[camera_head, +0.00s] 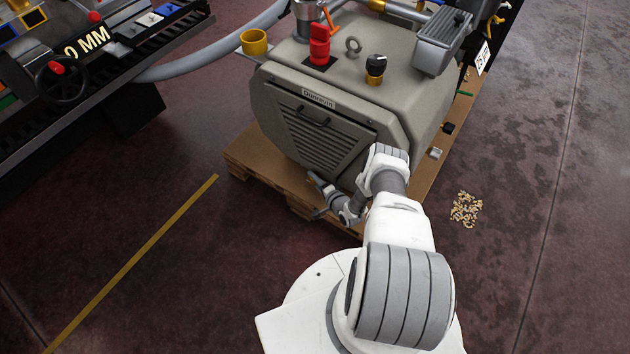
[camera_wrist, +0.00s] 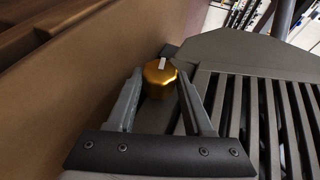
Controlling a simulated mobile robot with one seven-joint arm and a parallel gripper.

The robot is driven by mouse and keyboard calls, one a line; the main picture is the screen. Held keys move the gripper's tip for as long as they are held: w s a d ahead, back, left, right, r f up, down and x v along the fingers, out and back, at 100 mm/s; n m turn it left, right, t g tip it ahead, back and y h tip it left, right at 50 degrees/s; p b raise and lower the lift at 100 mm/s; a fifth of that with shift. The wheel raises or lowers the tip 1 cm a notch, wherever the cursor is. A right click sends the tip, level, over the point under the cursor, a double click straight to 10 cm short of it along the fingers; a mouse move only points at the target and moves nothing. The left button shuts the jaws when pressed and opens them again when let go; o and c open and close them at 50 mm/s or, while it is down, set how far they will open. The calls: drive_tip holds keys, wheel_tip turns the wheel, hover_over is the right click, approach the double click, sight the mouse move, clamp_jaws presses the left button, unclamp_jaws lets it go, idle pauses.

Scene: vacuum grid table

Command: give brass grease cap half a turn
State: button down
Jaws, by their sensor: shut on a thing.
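In the wrist view the brass grease cap (camera_wrist: 160,86) is a gold cylinder with a white mark on its top face. The mark runs nearly up and down in the picture. The cap sits low at the edge of the grey housing, beside a slatted grille. My gripper (camera_wrist: 158,76) has one finger on each side of the cap and is shut on it. In the head view my gripper (camera_head: 318,196) is low in front of the grey machine (camera_head: 270,105), near the pallet edge. The cap cannot be made out there.
The slatted grille (camera_wrist: 262,110) is close right of my fingers, and brown pallet boards (camera_wrist: 60,75) are close on the left. The machine stands on a pallet (camera_head: 245,160). Wood chips (camera_head: 466,208) lie on the floor at right. The floor at lower left is mostly clear.

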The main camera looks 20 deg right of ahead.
drive_tip(key=shift+a, duration=0.1)
idle(0.3)
drive_tip(key=shift+c, duration=1.5)
unclamp_jaws()
drive_tip(key=shift+s, duration=0.15)
